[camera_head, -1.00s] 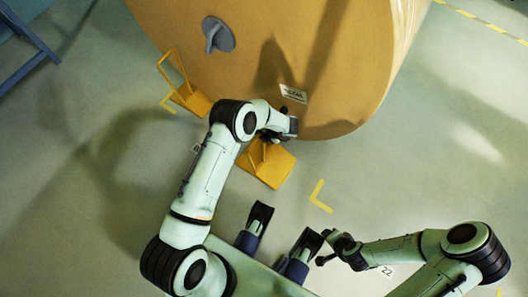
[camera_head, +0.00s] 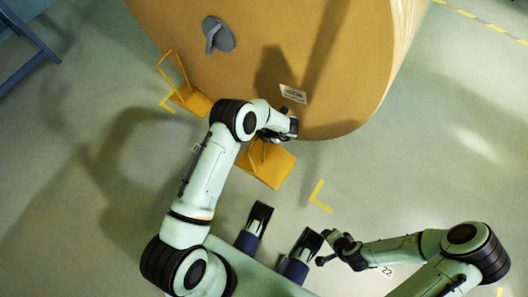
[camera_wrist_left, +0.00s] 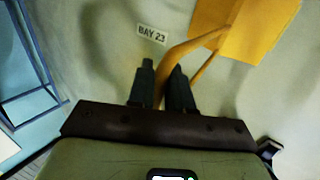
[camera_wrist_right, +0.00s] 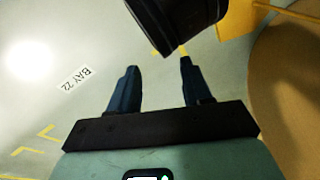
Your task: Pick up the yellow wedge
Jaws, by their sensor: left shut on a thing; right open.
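The yellow wedge (camera_head: 270,168) lies at the roll's near lower edge in the head view, with a looped handle rising from it. My left gripper (camera_wrist_left: 163,82) is shut on the wedge's bar handle, which passes between its fingers. The wedge plate also shows at the top of the left wrist view (camera_wrist_left: 245,25). In the head view my left wrist hides the fingers and part of the handle. My right gripper (camera_wrist_right: 160,68) is open and empty, low over the floor, apart from the wedge; it shows small in the head view (camera_head: 326,248).
The big kraft roll (camera_head: 350,60) fills the top, with a grey hub (camera_head: 218,35). A second yellow wedge (camera_head: 192,100) with a handle stands at its left edge. A blue frame (camera_head: 30,40) is at far left. The floor right of the roll is clear.

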